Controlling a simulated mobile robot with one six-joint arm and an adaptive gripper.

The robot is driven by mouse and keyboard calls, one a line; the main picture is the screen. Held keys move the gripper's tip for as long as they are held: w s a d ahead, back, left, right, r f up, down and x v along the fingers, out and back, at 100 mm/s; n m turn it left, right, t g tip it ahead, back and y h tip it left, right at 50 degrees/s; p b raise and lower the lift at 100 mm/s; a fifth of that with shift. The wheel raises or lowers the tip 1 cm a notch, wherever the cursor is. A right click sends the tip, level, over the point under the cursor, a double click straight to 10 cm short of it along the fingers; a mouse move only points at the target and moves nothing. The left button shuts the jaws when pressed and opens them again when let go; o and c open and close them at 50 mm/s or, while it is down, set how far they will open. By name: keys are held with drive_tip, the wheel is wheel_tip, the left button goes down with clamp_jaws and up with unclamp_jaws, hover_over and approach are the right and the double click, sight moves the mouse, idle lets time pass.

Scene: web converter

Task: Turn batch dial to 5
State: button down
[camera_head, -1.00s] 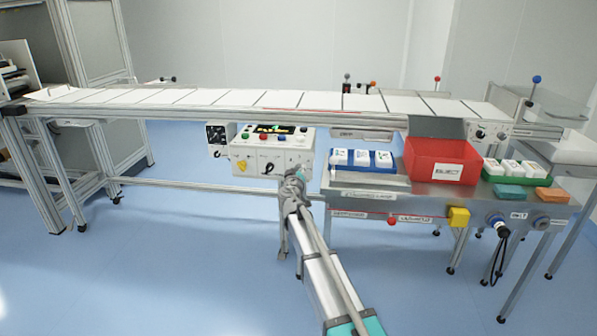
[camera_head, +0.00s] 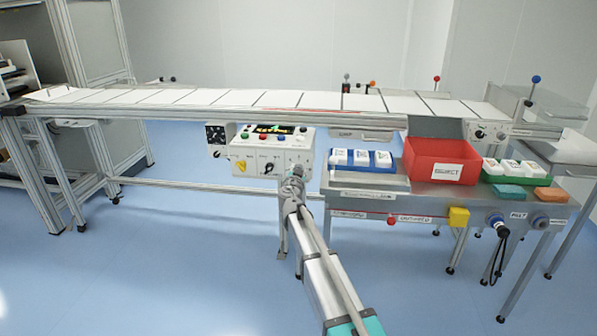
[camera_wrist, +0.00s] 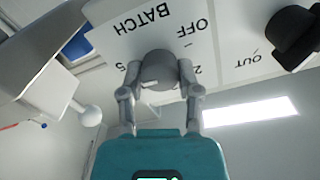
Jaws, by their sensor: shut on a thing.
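The batch dial (camera_wrist: 158,66) is a round grey knob on a white panel (camera_wrist: 235,50), under the label BATCH, which appears upside down in the wrist view. OFF, a 2 and part of a 5 are printed around the dial. My gripper (camera_wrist: 157,85) is shut on the dial, one finger at each side. A pale mark shows on the dial's near side; its exact setting is hard to read. In the head view my gripper (camera_head: 292,182) reaches the control box (camera_head: 265,158) from below, and my arm hides the dial there.
A black knob (camera_wrist: 293,35) marked OUT sits beside the dial in the wrist view. A white ball-ended lever (camera_wrist: 90,116) is at the left. A yellow knob (camera_head: 240,166) is on the box. A red bin (camera_head: 425,160) stands on the steel bench at right.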

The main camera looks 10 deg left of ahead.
drive_tip(key=shift+m, duration=0.6)
drive_tip(key=shift+c, duration=1.5)
unclamp_jaws()
drive_tip(key=shift+s, duration=0.15)
drive_tip(key=s, duration=1.1)
drive_tip(key=shift+s+a, duration=0.2)
drive_tip(key=shift+s, duration=0.15)
